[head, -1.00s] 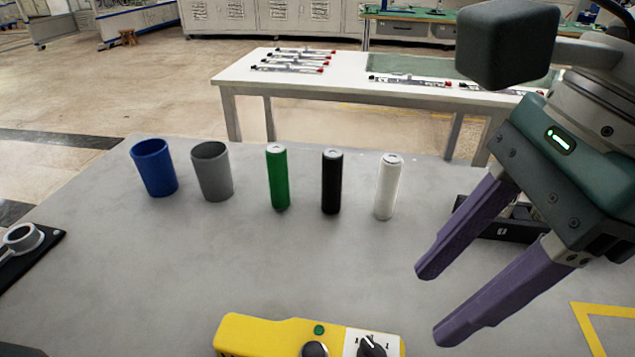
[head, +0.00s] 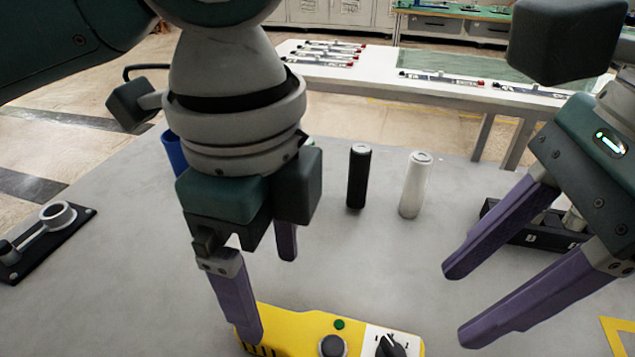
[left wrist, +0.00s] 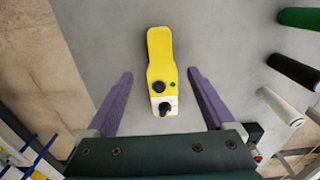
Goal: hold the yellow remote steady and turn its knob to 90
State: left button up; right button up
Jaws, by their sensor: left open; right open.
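The yellow remote (head: 290,325) lies on the grey table at the bottom of the head view, partly cut off by the frame edge. It has a green button, a round black knob and a black pointer knob (head: 391,346) on a white dial plate. My left gripper (head: 272,298) is open, with its fingers down over the remote's left end. In the left wrist view the remote (left wrist: 160,62) lies between the two spread fingers, apart from both. My right gripper (head: 457,304) is open and empty, above the table to the right of the remote.
A black cylinder (head: 358,178) and a white cylinder (head: 414,186) stand behind the remote. A blue cup (head: 172,152) is mostly hidden behind my left arm. A black fixture (head: 50,240) lies at left, a black block (head: 540,235) behind my right gripper. Yellow tape (head: 618,338) marks the right.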

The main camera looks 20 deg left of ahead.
aim_at(277, 326)
pick_arm(q)
notch_tip(277, 326, down, 10)
jog(key=shift+a+r, duration=0.1)
dwell(0.4)
grip_shut()
dwell(0.6)
pick_arm(e)
jog(key=shift+c, duration=0.5)
